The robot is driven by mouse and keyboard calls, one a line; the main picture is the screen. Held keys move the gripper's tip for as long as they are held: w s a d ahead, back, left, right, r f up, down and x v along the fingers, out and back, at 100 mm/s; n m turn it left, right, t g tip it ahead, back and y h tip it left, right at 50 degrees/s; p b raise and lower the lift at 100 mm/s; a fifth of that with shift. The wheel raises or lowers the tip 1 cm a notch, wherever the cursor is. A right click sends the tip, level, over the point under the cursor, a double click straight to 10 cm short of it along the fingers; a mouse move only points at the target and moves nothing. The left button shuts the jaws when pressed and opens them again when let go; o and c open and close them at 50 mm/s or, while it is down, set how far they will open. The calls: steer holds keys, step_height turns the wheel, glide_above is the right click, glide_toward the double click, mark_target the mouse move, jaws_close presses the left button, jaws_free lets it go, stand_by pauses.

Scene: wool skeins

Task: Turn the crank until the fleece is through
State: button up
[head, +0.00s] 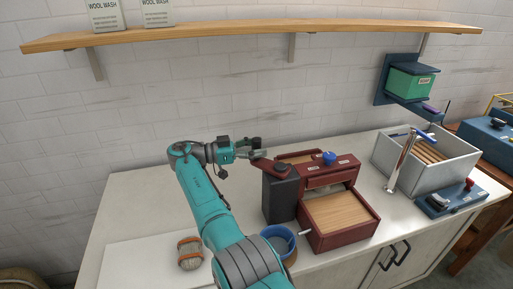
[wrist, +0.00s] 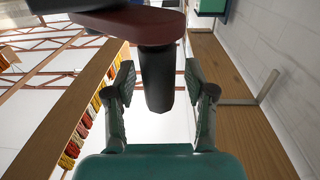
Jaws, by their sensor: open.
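A dark red machine (head: 318,238) with a wood-coloured tray in front and a blue knob (head: 329,157) on top stands on the counter. A dark grey box (head: 282,199) is at its left side, with a dark red crank arm (head: 268,164) above it. My gripper (head: 258,149) is at the arm's far left end. In the wrist view, the crank's dark handle (wrist: 158,80) stands between the open fingers of my gripper (wrist: 158,92), with gaps on both sides. The crank arm (wrist: 150,24) crosses beyond it. I cannot make out any fleece in the machine.
A tan roll with orange bands (head: 190,252) lies on a white board at the left. A blue bowl (head: 279,238) is close before the machine. A sink (head: 430,158) with a tall tap is at the right. A wooden shelf (head: 250,36) runs above.

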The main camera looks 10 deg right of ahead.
step_height(320, 180, up, 10)
stand_by(0.7)
